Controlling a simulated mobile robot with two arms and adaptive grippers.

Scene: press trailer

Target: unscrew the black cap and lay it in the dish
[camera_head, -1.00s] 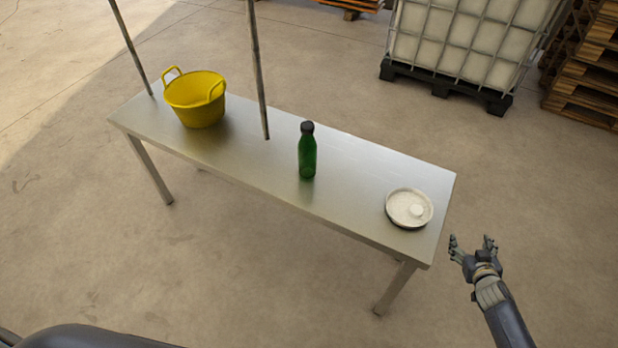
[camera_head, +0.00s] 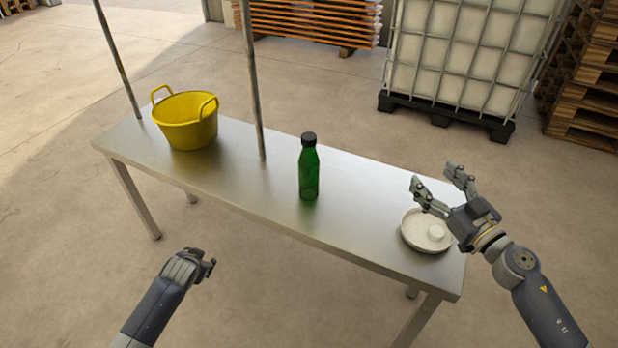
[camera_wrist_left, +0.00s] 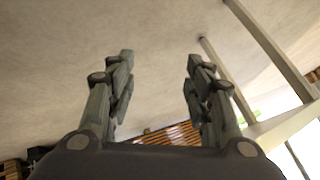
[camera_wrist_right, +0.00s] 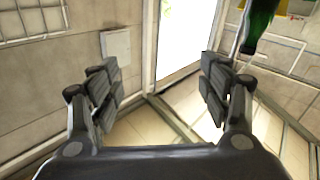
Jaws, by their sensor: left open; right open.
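A green bottle (camera_head: 309,174) stands upright on the metal table with its black cap (camera_head: 308,139) on top. A green and dark shape at the top right of the right wrist view (camera_wrist_right: 258,22) appears to be the bottle. A round white dish (camera_head: 421,244) with a small white thing in it sits at the table's right end. My right gripper (camera_head: 437,180) is open and empty, above the table near the dish, right of the bottle. My left gripper (camera_head: 206,262) is open and empty in front of the table; its open fingers show in the left wrist view (camera_wrist_left: 160,85).
A yellow tub (camera_head: 187,133) with handles stands at the left end of the metal table (camera_head: 250,202). Two thin posts (camera_head: 252,90) rise at the table's back edge. A caged white tank (camera_head: 460,60) and stacked pallets (camera_head: 587,85) stand behind.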

